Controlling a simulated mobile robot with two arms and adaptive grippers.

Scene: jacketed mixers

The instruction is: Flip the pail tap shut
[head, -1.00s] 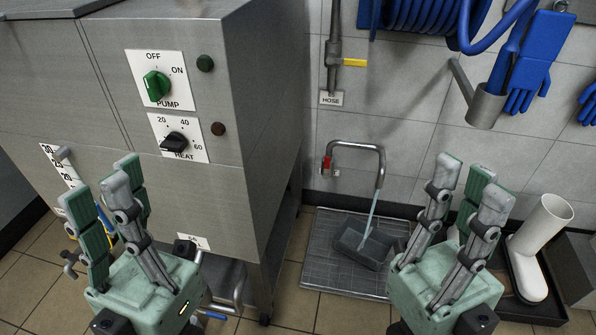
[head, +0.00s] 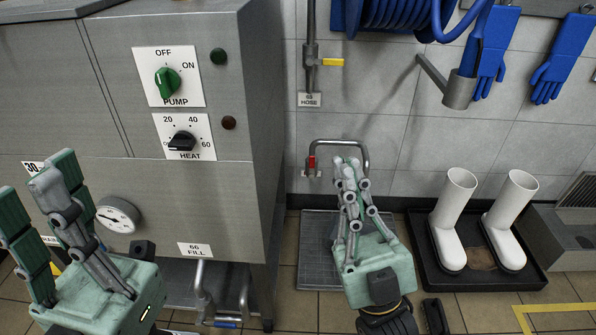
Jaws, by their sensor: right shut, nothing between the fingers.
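The pail tap is a bent metal spout (head: 340,142) low on the tiled wall in the head view, with a small red lever (head: 311,163) at its left end. The lever looks upright. My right gripper (head: 347,168) is shut and empty, its fingertips in front of the spout, just right of the lever. I cannot tell whether it touches the tap. It hides the pail, the spout's mouth and any water stream. My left gripper (head: 45,183) is open and empty at the left, before the steel machine.
A grated floor drain (head: 318,258) lies below the tap. The steel machine (head: 262,130) stands left, with a gauge (head: 118,215) and lower pipes. White boots (head: 447,225) stand in a black tray (head: 430,278) at the right. A yellow-handled hose valve (head: 332,62) is above.

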